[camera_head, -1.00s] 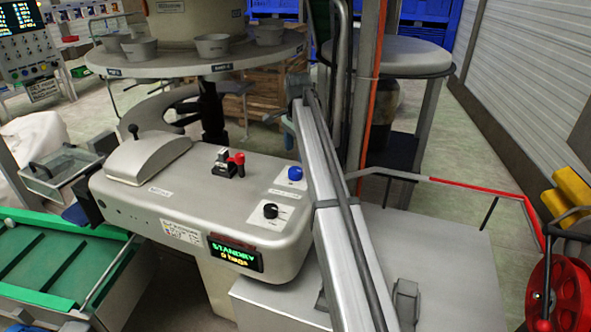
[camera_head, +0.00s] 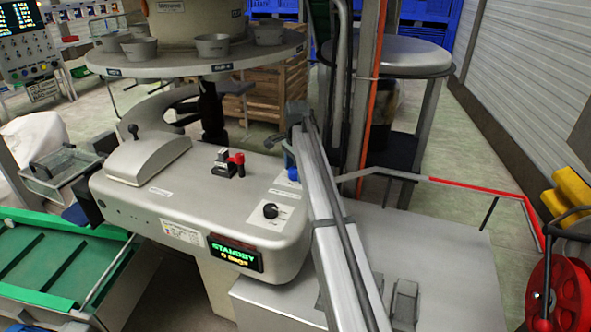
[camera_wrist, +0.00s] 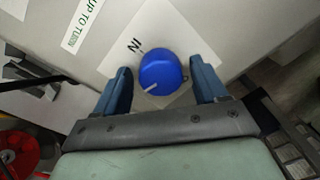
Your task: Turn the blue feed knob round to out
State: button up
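The blue feed knob (camera_head: 293,174) is on the top right of the grey machine housing, partly covered by my gripper in the head view. In the wrist view the knob (camera_wrist: 163,67) is round with a white pointer line toward the lower left. An "IN" label (camera_wrist: 134,45) is printed to its upper left; no "OUT" label can be made out. My gripper (camera_wrist: 160,73) is open, with one blue finger on each side of the knob and a small gap visible on both sides. In the head view its blue fingers (camera_head: 288,153) are at the knob.
A black knob (camera_head: 270,211) is in front of the blue one. A red-topped switch (camera_head: 237,160) and a black lever (camera_head: 133,130) are farther left. The display (camera_head: 236,253) reads "STANDBY" and 0 bags. A round table (camera_head: 180,66) with bowls stands behind.

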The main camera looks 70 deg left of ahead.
jog(key=c, duration=0.9)
jog(key=shift+c, duration=0.2)
jog(key=shift+n, duration=0.3)
jog(key=n, duration=0.9)
jog(key=shift+n+g, duration=0.3)
jog(key=shift+n, duration=0.1)
jog(key=n, duration=0.5)
jog(key=shift+a+h, duration=0.1)
jog(key=shift+h, duration=0.2)
jog(key=shift+n, duration=2.4)
